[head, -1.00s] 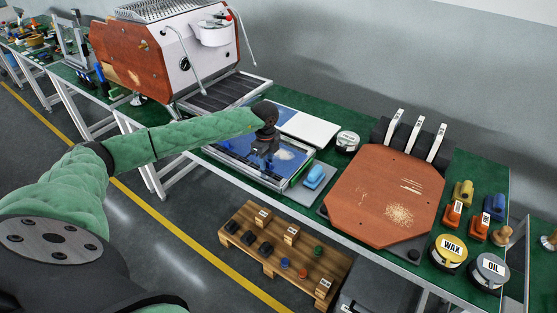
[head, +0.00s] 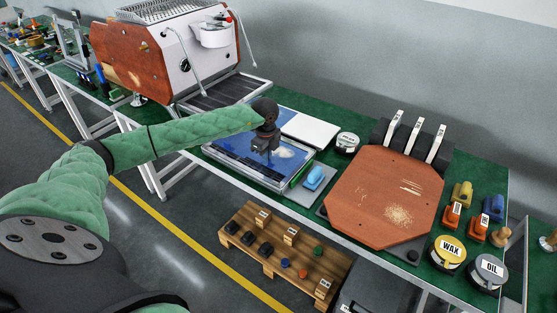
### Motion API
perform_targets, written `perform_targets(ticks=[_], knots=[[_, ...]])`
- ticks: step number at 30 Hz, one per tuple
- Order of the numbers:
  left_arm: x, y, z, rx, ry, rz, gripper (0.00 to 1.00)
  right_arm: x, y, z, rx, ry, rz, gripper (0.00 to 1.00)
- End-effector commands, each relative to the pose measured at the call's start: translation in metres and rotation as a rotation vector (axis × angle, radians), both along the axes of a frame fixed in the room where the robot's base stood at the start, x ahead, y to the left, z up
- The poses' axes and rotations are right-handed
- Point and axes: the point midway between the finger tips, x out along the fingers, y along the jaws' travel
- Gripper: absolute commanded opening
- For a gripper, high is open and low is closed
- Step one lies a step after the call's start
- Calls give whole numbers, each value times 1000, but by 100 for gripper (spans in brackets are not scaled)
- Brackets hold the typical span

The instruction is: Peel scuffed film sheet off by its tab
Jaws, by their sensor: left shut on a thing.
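The blue film sheet (head: 232,146) lies on a panel in a tray-like frame on the green bench, with a whitish scuffed patch (head: 284,153) near its right end. My left gripper (head: 266,150) reaches over it from the left and points down at the sheet. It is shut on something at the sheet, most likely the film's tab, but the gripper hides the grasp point. The film looks flat; I cannot see any edge lifted. My right gripper is not in view.
A blue block (head: 315,177) sits on a grey pad just right of the frame. A white panel (head: 310,130) lies behind. A scratched wooden octagonal board (head: 385,200), wax tin (head: 449,251) and oil tin (head: 489,270) are further right. The espresso machine (head: 170,50) stands behind left.

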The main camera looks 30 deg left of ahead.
Motion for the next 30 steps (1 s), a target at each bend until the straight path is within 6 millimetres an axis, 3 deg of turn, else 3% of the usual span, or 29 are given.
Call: perform_targets(ticks=[30], knots=[[0, 0, 59, 0, 0, 0, 0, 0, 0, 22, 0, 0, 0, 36]])
